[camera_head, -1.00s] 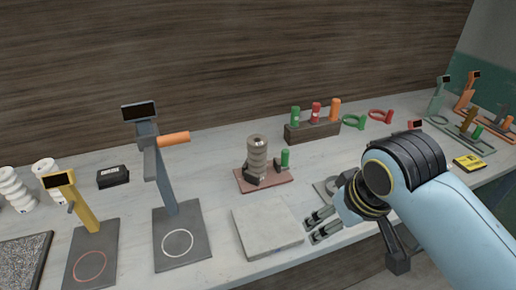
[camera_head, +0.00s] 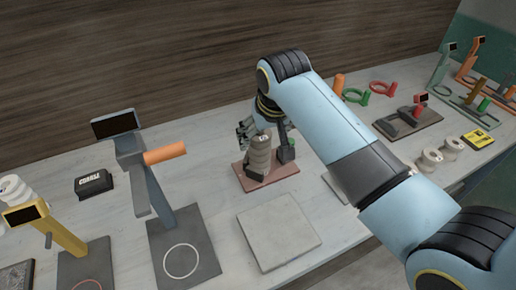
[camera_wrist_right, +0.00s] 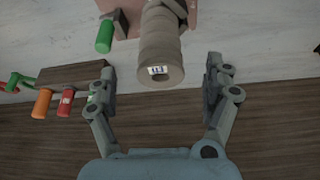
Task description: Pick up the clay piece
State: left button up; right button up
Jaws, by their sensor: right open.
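A ribbed beige column, which looks like the clay piece, stands upright on a pinkish board (camera_head: 284,171) in the head view; its body (camera_head: 259,160) shows below my right gripper. In the right wrist view the column (camera_wrist_right: 158,40) has a small label on its end and lies between the open fingers, apart from both. My right gripper (camera_head: 246,128) is open and empty beside the column's top, behind it in the head view. My arm hides part of the area to the right. My left gripper is not in view.
A flat grey slab (camera_head: 278,232) lies in front of the board. A grey stand with an orange handle (camera_head: 165,152) is at left, with a black box (camera_head: 94,184) nearby. Rings and stands fill the right side.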

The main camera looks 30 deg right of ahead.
aim_at(260, 152)
jog(key=shift+w+f, duration=0.25)
jog(key=shift+f, duration=0.3)
jog(key=shift+w+f, duration=0.15)
jog(key=shift+f, duration=0.1)
jog(key=x, duration=0.4)
jog(key=shift+w+d+p, duration=0.1)
jog(key=shift+p, duration=0.3)
jog(key=shift+w+f, duration=0.25)
jog(key=shift+f, duration=0.2)
jog(key=shift+s, duration=0.1)
jog(key=c, duration=0.4)
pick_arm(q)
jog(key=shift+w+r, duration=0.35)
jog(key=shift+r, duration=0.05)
pick_arm(e)
jog(key=shift+r, duration=0.1)
grip_shut()
